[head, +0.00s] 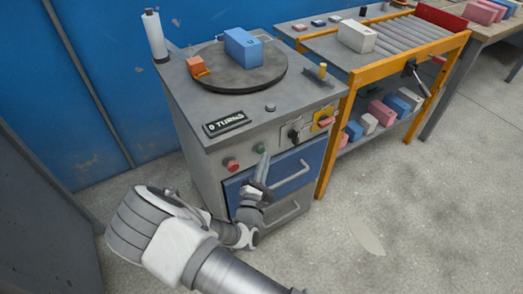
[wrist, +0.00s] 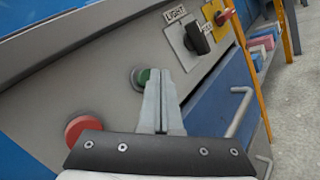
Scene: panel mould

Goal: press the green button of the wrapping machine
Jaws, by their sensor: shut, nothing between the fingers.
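The wrapping machine (head: 185,108) is a grey cabinet with a round dark turntable (head: 262,84) on top. Its green button (head: 260,148) is on the front panel, right of a red button (head: 231,165). In the wrist view the green button (wrist: 143,78) is partly hidden behind my fingertips, and the red button (wrist: 83,129) is at lower left. My gripper (head: 264,158) is shut and empty, with its fingers pointing up at the panel by the green button. In the wrist view the shut fingers (wrist: 160,75) overlap the button's right side. I cannot tell whether they touch it.
A blue box (head: 242,48) and an orange block (head: 197,66) are on the turntable. The display (head: 224,123) reads "0 TURNS". Right of the green button are a black switch (wrist: 198,38) and blue drawers with handles (head: 292,179). An orange-framed roller table (head: 330,150) stands to the right.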

